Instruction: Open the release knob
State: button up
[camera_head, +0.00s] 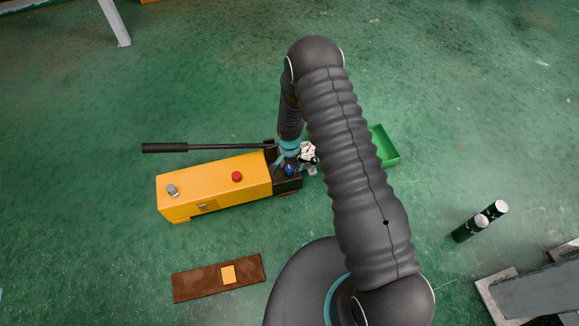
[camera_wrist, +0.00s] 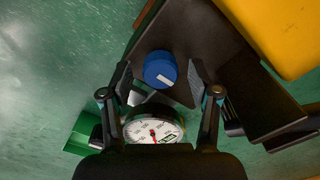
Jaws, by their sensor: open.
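A blue round knob (camera_wrist: 160,69) with a small white mark sits on the dark end block (camera_wrist: 192,40) of a yellow hydraulic pump, in the wrist view. My gripper (camera_wrist: 160,78) is open, with one finger on each side of the knob in that view. I see no clear contact, and the depth between fingertips and knob is hard to tell. In the head view the blue knob (camera_head: 289,170) shows just below my gripper (camera_head: 284,160), at the right end of the yellow pump body (camera_head: 210,190).
A white dial gauge (camera_wrist: 155,130) is close below the knob in the wrist view. A black pump lever (camera_head: 205,147) lies behind the body. A green tray (camera_head: 385,147), dark cylinders (camera_head: 470,228) and a brown board (camera_head: 205,280) are on the green floor.

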jog(key=c, duration=1.1)
jog(key=shift+c, duration=0.2)
